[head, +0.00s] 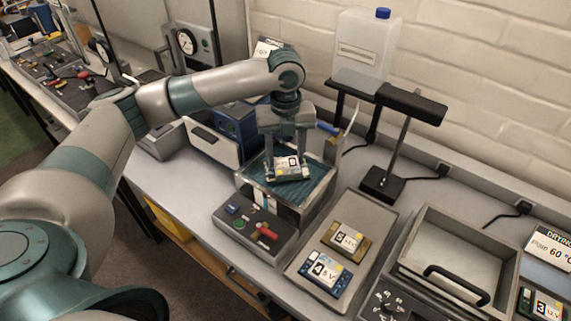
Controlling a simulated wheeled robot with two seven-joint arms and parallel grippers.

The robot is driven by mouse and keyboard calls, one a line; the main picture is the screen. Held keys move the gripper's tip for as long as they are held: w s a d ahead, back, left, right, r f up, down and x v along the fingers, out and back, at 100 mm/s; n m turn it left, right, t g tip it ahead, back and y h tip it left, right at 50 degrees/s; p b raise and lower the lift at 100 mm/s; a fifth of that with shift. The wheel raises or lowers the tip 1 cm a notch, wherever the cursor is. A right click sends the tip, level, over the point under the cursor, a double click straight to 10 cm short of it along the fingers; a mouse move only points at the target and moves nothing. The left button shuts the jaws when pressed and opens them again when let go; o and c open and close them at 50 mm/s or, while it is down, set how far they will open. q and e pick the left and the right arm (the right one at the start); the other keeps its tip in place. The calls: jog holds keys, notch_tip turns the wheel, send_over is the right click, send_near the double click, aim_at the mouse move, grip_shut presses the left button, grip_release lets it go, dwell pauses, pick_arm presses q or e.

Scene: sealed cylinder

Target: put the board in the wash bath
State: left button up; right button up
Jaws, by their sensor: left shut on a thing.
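The wash bath (322,188) is an open square metal tank with teal liquid, in the middle of the head view, behind a grey control panel. My left gripper (287,170) points down over its opening, shut on a small board (289,177) with a white and yellow label. The board is within the bath's outline, near the back of the opening. I cannot tell whether it touches the liquid. My right gripper is not in view.
A grey tray (301,267) with two labelled boards (345,238) (324,273) lies right of the bath. A black-based stand (382,184) is behind it. A lidded box with a black handle (456,284) is at right. A blue unit (237,122) stands close behind the bath.

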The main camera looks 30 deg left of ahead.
aim_at(286, 160)
pick_arm(q)
notch_tip(286, 160, down, 3)
jog(key=shift+s+r+p, duration=0.1)
jog(key=shift+r+p, duration=0.1)
jog(key=shift+p, duration=0.55)
jog(key=shift+f, duration=0.65)
jog(key=o, duration=1.1)
jog(key=shift+f, duration=0.15)
notch_tip(286, 160, up, 11)
jog(key=b, duration=0.3)
jog(key=shift+b, duration=0.4)
jog(key=shift+r, duration=0.7)
